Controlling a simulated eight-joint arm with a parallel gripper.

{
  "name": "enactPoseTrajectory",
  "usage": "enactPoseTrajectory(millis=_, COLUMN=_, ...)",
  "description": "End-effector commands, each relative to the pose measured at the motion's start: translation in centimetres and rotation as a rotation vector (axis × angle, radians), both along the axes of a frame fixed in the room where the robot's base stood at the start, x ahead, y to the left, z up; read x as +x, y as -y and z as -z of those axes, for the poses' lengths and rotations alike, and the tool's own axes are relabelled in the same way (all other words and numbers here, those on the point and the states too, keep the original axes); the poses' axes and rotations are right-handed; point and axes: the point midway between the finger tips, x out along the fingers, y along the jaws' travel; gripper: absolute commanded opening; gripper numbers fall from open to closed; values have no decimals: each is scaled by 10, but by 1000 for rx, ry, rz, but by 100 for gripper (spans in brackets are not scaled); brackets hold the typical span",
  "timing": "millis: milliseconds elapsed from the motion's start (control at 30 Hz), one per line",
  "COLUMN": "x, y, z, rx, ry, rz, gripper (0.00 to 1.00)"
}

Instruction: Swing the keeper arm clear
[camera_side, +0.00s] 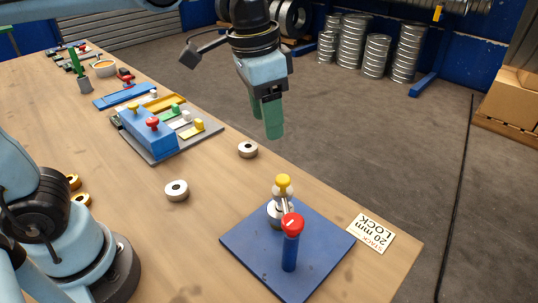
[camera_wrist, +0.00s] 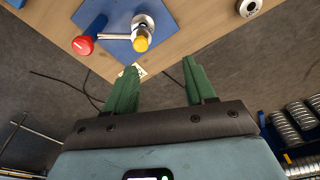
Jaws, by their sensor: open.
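The keeper arm (camera_side: 287,206) is a thin metal bar running from the red-capped blue post (camera_side: 290,250) to a silver stack (camera_side: 275,213). A yellow knob (camera_side: 283,181) stands at its stack end. In the wrist view the bar (camera_wrist: 114,37) joins the red cap (camera_wrist: 84,45) and the yellow knob (camera_wrist: 141,43), with the silver stack (camera_wrist: 145,22) beside the knob. My gripper (camera_side: 267,122) is open and empty, its green fingers pointing down, above and behind the knob in the side view. In the wrist view my gripper (camera_wrist: 160,72) is apart from the knob. The bar's contact with the stack is unclear.
The post and stack stand on a blue plate (camera_side: 255,253) near the table edge, beside a "20 mm stack lock" card (camera_side: 371,238). Two loose metal rings (camera_side: 176,190) (camera_side: 248,149) and a blue fixture block (camera_side: 148,128) lie left. Bare table lies between them.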

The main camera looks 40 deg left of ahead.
Motion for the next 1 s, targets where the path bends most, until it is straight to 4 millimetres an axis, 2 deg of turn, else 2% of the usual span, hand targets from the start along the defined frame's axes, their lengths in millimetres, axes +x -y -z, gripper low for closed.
enactPoseTrajectory(millis=33, x=3, y=12, z=-6, rx=13, ry=-33, rz=38, gripper=55)
enactPoseTrajectory(millis=100, x=3, y=23, z=-11, rx=30, ry=-75, rz=79, gripper=55)
enactPoseTrajectory(millis=200, x=3, y=34, z=-16, rx=46, ry=-113, rz=115, gripper=55)
enactPoseTrajectory(millis=433, x=3, y=39, z=-11, rx=57, ry=-135, rz=134, gripper=55)
enactPoseTrajectory(millis=567, x=2, y=39, z=5, rx=56, ry=-134, rz=134, gripper=55)
enactPoseTrajectory(millis=1000, x=3, y=39, z=73, rx=55, ry=-132, rz=133, gripper=55)
